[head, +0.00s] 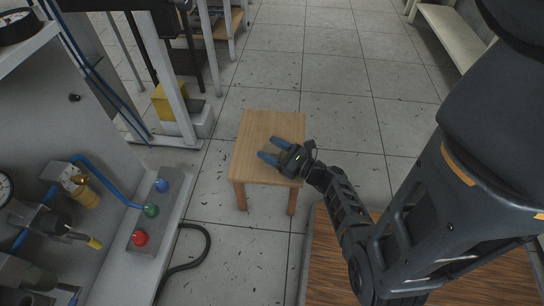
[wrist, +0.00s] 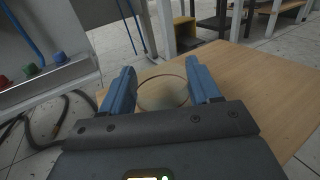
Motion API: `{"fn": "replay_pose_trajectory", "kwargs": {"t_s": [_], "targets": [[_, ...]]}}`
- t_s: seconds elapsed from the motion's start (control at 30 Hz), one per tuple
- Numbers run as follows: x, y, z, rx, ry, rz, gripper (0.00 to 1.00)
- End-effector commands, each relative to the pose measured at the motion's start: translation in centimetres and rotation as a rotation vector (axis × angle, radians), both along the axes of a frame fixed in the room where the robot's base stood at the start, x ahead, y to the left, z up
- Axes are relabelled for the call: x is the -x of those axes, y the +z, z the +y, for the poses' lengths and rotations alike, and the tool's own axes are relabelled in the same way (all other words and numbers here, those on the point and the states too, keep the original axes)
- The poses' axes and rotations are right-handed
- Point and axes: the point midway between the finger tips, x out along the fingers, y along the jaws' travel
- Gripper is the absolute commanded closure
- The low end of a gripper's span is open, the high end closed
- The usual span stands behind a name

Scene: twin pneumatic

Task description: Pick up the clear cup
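The clear cup (wrist: 162,94) shows in the wrist view as a faint see-through round shape with a thin dark rim. It is between the two blue fingers of my gripper (wrist: 160,67), with a narrow gap showing on each side. My gripper is open around it. In the head view my gripper (head: 269,149) is low over the small wooden table (head: 258,124), fingers pointing left. I cannot make out the cup there. The cup's lower part is hidden by my gripper's body in the wrist view.
A grey machine panel with a red button (head: 139,238), green button (head: 151,210) and blue button (head: 162,185) stands at left. A black hose (head: 207,246) lies on the floor beside it. A yellow box (head: 172,102) is behind. Floor tiles right of the table are clear.

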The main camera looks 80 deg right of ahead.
Motion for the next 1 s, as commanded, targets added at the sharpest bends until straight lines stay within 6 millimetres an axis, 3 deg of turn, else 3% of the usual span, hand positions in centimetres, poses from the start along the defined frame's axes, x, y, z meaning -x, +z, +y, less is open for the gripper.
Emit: {"fn": "replay_pose_trajectory", "kwargs": {"t_s": [0.33, 0.73, 0.87, 1.0], "targets": [[0.0, 0.0, 0.0, 0.000, 0.000, 0.001, 0.73], [0.0, 0.8, 0.0, 0.000, 0.000, 0.000, 0.73], [0.0, 2.4, 0.1, 0.000, 0.001, -0.001, 0.73], [0.1, 5.1, 0.0, 0.001, 0.000, -0.001, 0.73]]}}
